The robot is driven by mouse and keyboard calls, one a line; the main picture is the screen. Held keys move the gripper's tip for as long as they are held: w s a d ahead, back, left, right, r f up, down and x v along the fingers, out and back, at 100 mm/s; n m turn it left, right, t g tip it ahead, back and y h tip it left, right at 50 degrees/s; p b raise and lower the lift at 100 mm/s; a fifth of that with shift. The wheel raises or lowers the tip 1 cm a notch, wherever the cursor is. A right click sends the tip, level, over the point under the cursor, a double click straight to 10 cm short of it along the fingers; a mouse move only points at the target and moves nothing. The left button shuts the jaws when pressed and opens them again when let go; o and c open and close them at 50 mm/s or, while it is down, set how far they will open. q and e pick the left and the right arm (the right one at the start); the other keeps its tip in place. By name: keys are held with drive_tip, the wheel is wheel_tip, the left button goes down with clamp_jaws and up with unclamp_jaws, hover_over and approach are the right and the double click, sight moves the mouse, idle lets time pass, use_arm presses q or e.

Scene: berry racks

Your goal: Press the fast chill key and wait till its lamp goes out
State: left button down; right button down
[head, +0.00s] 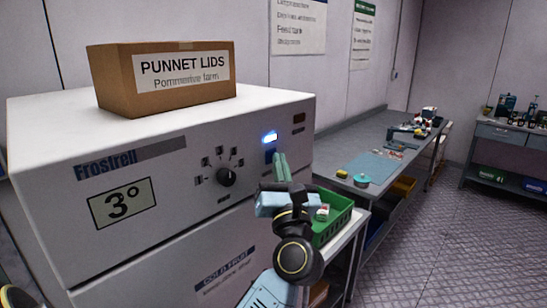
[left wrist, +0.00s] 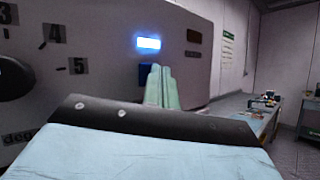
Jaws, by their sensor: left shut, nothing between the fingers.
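The white chiller (head: 150,165) has a lit blue-white lamp (head: 269,138) at the right of its front panel; the lamp also glows in the left wrist view (left wrist: 148,43). Just below it is a small dark blue key (head: 270,155), which also shows in the left wrist view (left wrist: 146,75), partly hidden by my fingers. My left gripper (head: 281,164) is shut and empty, its pale green fingertips at the key's lower right. In the left wrist view the fingertips (left wrist: 160,72) overlap the key's edge. I cannot tell whether they touch it. My right gripper is not in view.
A black dial (head: 226,177) and a 3° display (head: 123,203) are left of the key. A dark brown square (head: 299,118) sits right of the lamp. A cardboard box (head: 165,78) stands on top. A green crate (head: 338,228) is beside my gripper. A workbench (head: 340,140) runs behind.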

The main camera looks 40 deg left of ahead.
use_arm(q)
drive_tip(key=shift+d, duration=0.15)
drive_tip(key=shift+s+d, duration=0.1)
drive_tip(key=shift+d, duration=0.55)
drive_tip(key=shift+s+d+b, duration=0.15)
drive_tip(key=shift+d+b, duration=0.5)
drive_tip(key=shift+d, duration=1.9)
